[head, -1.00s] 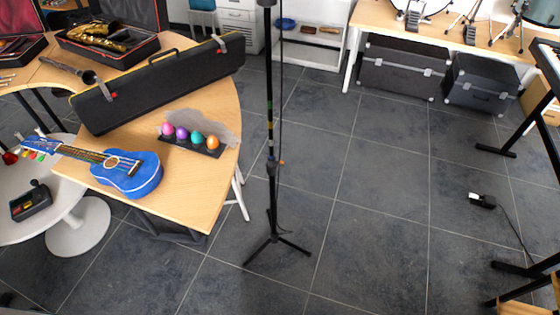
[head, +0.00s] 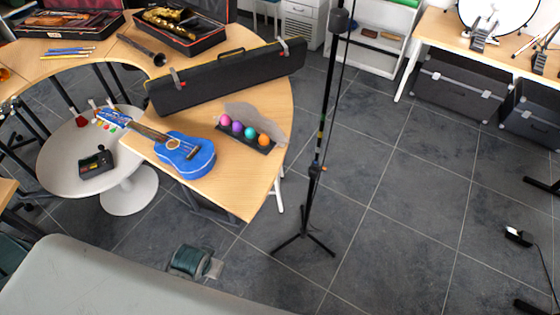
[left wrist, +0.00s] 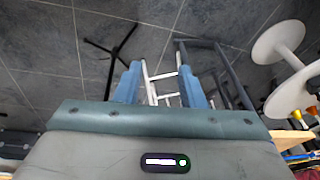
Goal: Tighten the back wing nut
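I cannot make out any wing nut in these frames. A black stand (head: 318,150) with a tripod foot rises from the floor in the middle of the head view, with a joint partway up its pole. My left gripper (left wrist: 158,80) shows in the left wrist view with two blue fingers apart and nothing between them. Beyond the fingers are the floor and pale rungs. A large grey link of mine fills the lower left of the head view. My right gripper is in neither view.
A curved wooden table (head: 258,175) carries a blue ukulele (head: 190,157), a long black case (head: 225,82) and several coloured eggs in a holder. A round white table (head: 62,165) stands left. Drum gear and dark cases (head: 455,90) are at right.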

